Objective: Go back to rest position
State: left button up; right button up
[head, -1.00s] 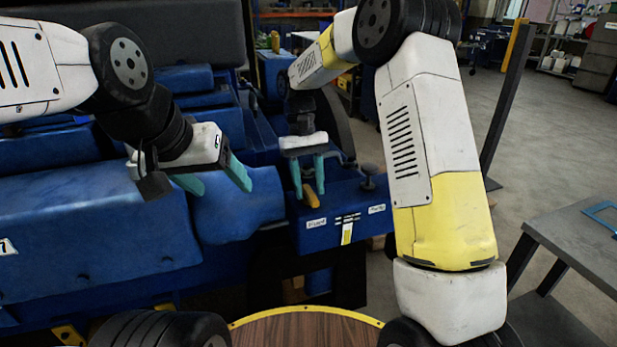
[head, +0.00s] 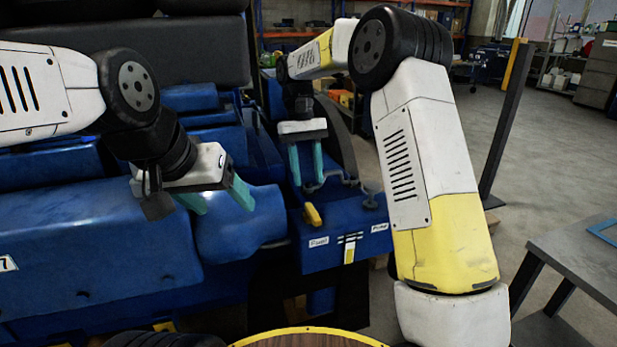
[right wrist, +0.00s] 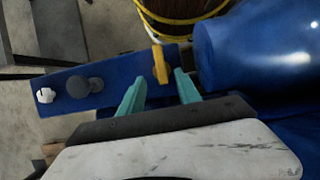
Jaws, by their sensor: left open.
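My left gripper (head: 217,198) hangs open and empty at the left of the head view, in front of a rounded blue engine part (head: 245,225). Its teal fingers are apart. My right gripper (head: 308,182) is open, its teal fingers pointing down above a blue panel (head: 345,255). A yellow lever (head: 312,215) stands on that panel, just below the right fingers in the head view. In the right wrist view the yellow lever (right wrist: 160,63) shows beyond and between the fingertips (right wrist: 160,78), with nothing gripped.
A black knob (head: 370,200) is on the panel right of the lever. A grey table (head: 580,262) stands at the right, beside a dark post (head: 505,125). A round wooden top with yellow rim (head: 300,332) is in front. Open floor lies at the back right.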

jog(key=s+d+r+m+t+y, duration=0.15)
jog(key=s+d+r+t, duration=0.25)
jog(key=s+d+r, duration=0.5)
jog(key=s+d+f+m+t+y, duration=0.1)
jog(key=s+d+t, duration=0.1)
jog(key=s, duration=0.5)
jog(key=s+d+f+t+y, duration=0.1)
jog(key=s+d+t, duration=0.2)
jog(key=s, duration=0.4)
jog(key=shift+m+t, duration=0.35)
jog(key=shift+t, duration=0.35)
jog(key=shift+d, duration=0.2)
